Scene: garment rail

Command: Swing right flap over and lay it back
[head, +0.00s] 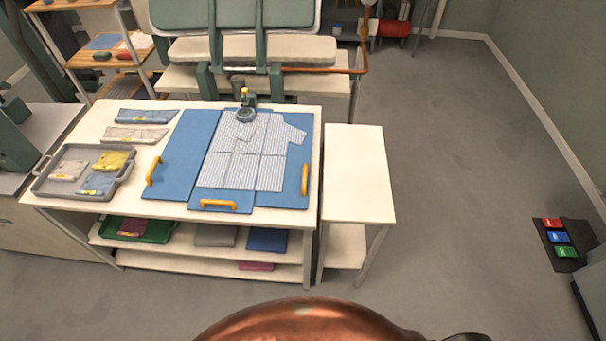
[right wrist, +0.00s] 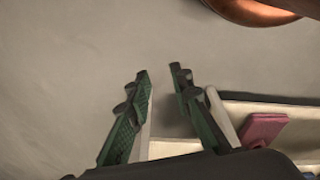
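A blue folding board lies flat on the white table. Its right flap (head: 291,191) is down, with a yellow handle (head: 304,179) near its outer edge. A light checked shirt (head: 245,165) is spread over the board, its right part and short sleeve lying on the right flap. The left flap (head: 185,150) and the front flap (head: 240,207) also lie flat, each with a yellow handle. My right gripper (right wrist: 160,72) shows only in the right wrist view, open and empty over grey floor, away from the flap. My left gripper is not in view.
A grey tray (head: 48,190) with folded garments sits at the table's left. Two folded garments lie behind it. A small white side table (head: 358,170) with a bare top stands right of the table. A shelf below holds folded cloths, including a pink one (right wrist: 262,130).

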